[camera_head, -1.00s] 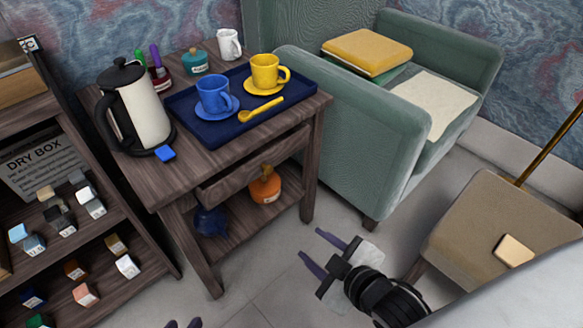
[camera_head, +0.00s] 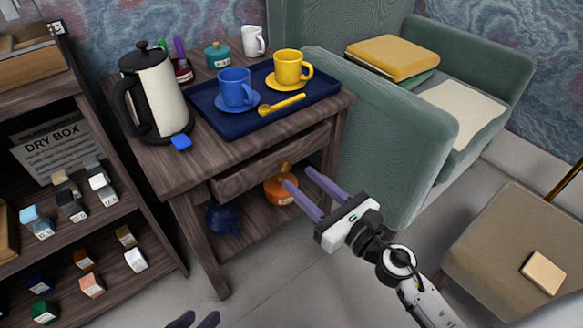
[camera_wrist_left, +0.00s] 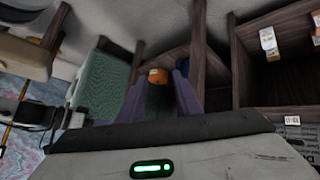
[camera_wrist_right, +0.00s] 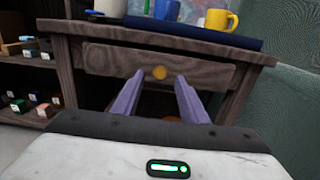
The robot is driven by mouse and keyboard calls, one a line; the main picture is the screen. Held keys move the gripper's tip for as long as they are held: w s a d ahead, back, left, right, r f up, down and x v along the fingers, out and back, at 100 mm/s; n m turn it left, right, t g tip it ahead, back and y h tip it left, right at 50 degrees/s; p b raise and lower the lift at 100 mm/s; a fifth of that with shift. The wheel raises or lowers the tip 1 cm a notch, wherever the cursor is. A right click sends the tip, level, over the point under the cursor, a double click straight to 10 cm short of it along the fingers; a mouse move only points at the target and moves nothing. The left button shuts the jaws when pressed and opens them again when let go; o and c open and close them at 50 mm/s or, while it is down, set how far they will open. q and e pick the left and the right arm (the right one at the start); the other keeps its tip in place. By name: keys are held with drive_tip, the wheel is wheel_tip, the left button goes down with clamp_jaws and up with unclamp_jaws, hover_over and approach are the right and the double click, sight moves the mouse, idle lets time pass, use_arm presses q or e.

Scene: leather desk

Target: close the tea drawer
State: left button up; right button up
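The tea drawer (camera_head: 265,166) is in the dark wooden side table, under its top. Its front stands out a little from the table frame, so it looks partly open. Its round brass knob (camera_wrist_right: 159,72) shows in the right wrist view. My right gripper (camera_head: 299,178) is open and empty, its purple fingers pointing at the drawer front. In the right wrist view its fingertips are just below the knob, one on each side; I cannot tell whether they touch. My left gripper (camera_head: 196,319) is low at the bottom edge. Its fingers are apart and empty in the left wrist view (camera_wrist_left: 160,85).
A blue tray (camera_head: 215,125) with cups and a spoon stands on the tabletop, beside a kettle (camera_head: 155,95). An orange pot (camera_head: 279,192) and a blue pot (camera_head: 222,217) are on the lower shelf. A green armchair (camera_head: 395,130) stands close to the right.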

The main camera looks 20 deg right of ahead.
sight(287, 167)
drive_tip(key=x, duration=0.5)
clamp_jaws()
